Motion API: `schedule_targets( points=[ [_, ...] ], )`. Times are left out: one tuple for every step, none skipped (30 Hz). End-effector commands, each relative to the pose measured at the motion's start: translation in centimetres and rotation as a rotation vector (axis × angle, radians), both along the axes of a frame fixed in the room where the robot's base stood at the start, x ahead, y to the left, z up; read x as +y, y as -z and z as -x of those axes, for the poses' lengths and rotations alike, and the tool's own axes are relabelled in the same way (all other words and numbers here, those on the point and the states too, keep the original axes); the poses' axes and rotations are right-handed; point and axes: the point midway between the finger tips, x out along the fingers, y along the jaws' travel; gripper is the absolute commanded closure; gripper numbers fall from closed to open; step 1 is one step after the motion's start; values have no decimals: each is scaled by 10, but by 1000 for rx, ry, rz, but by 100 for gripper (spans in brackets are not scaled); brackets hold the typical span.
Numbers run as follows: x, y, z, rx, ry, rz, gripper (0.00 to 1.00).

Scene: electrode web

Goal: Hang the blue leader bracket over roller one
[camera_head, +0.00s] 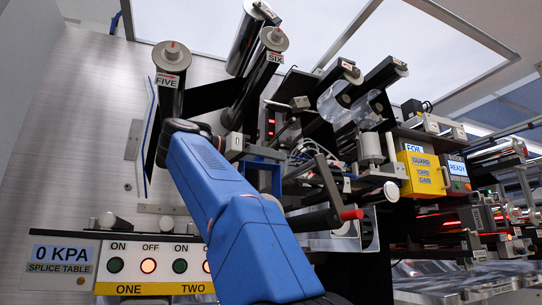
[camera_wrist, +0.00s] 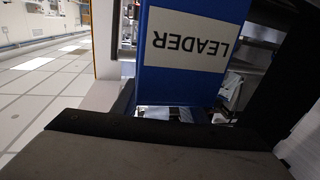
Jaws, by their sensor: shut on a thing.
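The blue leader bracket (camera_wrist: 190,50) fills the top middle of the wrist view, its white LEADER label upside down. A broad grey part with a black edge, seemingly of my gripper (camera_wrist: 165,125), crosses the bottom of that view. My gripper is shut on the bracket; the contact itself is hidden. I cannot tell which roller is roller one; only rollers FIVE (camera_head: 170,95) and SIX (camera_head: 258,85) have readable labels.
More rollers and a clear film (camera_head: 335,103) crowd the right of my arm. A red-tipped bar (camera_head: 335,216) sticks out beside it. A yellow FOIL box (camera_head: 425,172) stands at right, and a panel with lit buttons (camera_head: 148,265) at lower left. Open tiled floor (camera_wrist: 45,110) shows at left in the wrist view.

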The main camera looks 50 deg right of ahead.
Motion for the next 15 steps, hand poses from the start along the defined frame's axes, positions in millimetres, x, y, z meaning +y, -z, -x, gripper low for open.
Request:
schedule_targets(
  points=[
    [0, 4, 0, 3, 0, -1, 87],
    [0, 6, 0, 3, 0, -1, 87],
    [0, 8, 0, 3, 0, -1, 87],
    [0, 10, 0, 3, 0, -1, 87],
    [0, 12, 0, 3, 0, -1, 87],
    [0, 15, 0, 2, 0, -2, 87],
    [0, 17, 0, 2, 0, -2, 87],
    [0, 19, 0, 2, 0, -2, 87],
    [0, 21, 0, 2, 0, -2, 87],
    [0, 23, 0, 2, 0, -2, 87],
    [0, 25, 0, 2, 0, -2, 87],
    [0, 28, 0, 3, 0, -2, 87],
    [0, 30, 0, 2, 0, -2, 87],
    [0, 32, 0, 2, 0, -2, 87],
    [0, 34, 0, 2, 0, -2, 87]
  ],
)
